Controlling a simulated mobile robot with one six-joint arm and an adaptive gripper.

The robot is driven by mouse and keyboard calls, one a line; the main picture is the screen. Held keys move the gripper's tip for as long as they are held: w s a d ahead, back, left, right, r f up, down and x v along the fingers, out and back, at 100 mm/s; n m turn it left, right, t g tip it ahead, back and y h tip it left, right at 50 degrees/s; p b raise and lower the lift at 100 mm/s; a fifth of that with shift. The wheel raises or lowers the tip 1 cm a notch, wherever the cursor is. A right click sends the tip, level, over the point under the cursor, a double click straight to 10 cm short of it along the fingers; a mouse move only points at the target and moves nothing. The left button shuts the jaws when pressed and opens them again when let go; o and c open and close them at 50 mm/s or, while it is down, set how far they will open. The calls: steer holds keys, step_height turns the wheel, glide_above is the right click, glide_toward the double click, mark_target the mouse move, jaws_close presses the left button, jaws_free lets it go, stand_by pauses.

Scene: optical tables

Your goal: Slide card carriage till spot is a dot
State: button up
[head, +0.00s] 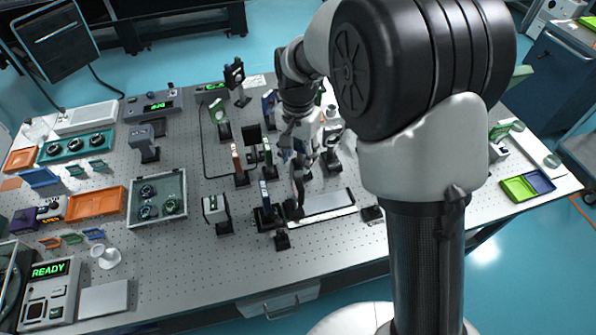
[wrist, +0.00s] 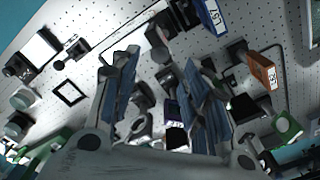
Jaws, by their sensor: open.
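A long rail with a pale top (head: 325,203) lies near the front of the optical table. At its left end stands a dark carriage (head: 268,217) with an upright blue-edged card (head: 265,192). My gripper (head: 297,200) points down over the rail, just right of that card. A blue labelled card (wrist: 212,16) shows at the top of the wrist view, outside my fingers. My gripper (wrist: 157,62) is open there, with a grey rounded part visible between the fingers; I cannot tell whether they touch it. No light spot can be made out.
Upright optics crowd the area, including an orange-edged plate (head: 237,160) and a grey block on a post (head: 215,208). Trays and a READY box (head: 50,290) fill the left side. The front middle of the table (head: 200,270) is clear.

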mark_target(298, 174)
step_height(298, 174, down, 6)
steer(key=shift+f+b, duration=0.1)
steer(key=shift+b, duration=0.35)
steer(key=shift+c, duration=0.3)
jaws_close()
stand_by(0.3)
